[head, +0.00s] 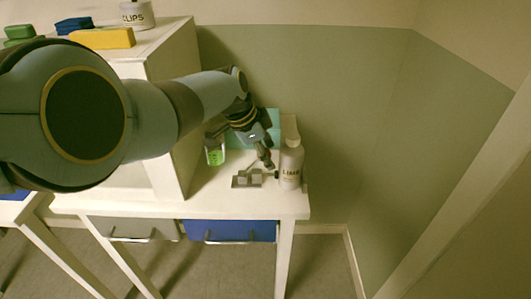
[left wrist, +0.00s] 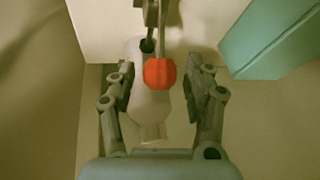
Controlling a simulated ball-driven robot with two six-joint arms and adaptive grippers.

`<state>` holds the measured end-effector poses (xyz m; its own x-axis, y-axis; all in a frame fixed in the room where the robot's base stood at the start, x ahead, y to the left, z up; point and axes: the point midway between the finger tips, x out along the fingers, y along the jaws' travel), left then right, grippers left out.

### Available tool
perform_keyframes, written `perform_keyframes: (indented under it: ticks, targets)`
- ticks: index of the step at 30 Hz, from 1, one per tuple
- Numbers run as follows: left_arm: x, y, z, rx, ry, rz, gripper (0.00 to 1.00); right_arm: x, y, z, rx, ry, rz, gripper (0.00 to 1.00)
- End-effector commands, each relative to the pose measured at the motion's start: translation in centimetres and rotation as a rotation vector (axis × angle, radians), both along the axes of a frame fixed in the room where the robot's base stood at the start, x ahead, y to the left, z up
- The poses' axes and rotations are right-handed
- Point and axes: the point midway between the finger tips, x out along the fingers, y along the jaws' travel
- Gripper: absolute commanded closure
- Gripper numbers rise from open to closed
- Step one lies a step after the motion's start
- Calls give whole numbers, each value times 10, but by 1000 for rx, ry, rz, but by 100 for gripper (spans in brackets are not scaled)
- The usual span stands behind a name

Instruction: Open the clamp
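The clamp (head: 246,181) is a small grey metal fixture on the white table, left of a white bottle (head: 291,167). In the left wrist view, its metal arm (left wrist: 151,20) comes down from the top edge, with a red-orange knob (left wrist: 160,73) near its end. My left gripper (head: 267,162) is just above the clamp. Its fingers (left wrist: 160,85) are open on both sides of the knob, with visible gaps. The white bottle shows behind the knob in the left wrist view (left wrist: 150,105). My right gripper is not in view.
A glass with green contents (head: 215,152) stands left of the gripper, and a teal block (head: 267,122) stands behind it. A white cabinet (head: 172,110) rises at the left, with coloured blocks and a labelled jar (head: 137,15) on top. The table's right edge is near the bottle.

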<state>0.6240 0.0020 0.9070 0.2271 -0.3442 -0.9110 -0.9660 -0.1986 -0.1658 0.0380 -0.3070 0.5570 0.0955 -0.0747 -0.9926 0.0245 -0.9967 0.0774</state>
Motion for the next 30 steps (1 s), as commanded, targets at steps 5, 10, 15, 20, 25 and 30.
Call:
perform_keyframes:
  ticks: [5, 10, 15, 20, 25, 30]
  targets:
    - [0, 0, 0, 0, 1, 0, 73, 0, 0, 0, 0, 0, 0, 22]
    - [0, 0, 0, 0, 1, 1, 96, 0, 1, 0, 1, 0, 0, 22]
    - [0, 0, -1, 1, 1, 1, 100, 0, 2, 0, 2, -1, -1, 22]
    - [-1, 1, -1, -2, 2, 1, 100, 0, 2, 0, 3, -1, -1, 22]
    - [-1, 9, 3, -73, 7, 6, 100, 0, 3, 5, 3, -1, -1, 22]
    - [-1, 18, 7, -193, 6, 6, 100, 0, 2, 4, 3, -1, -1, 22]
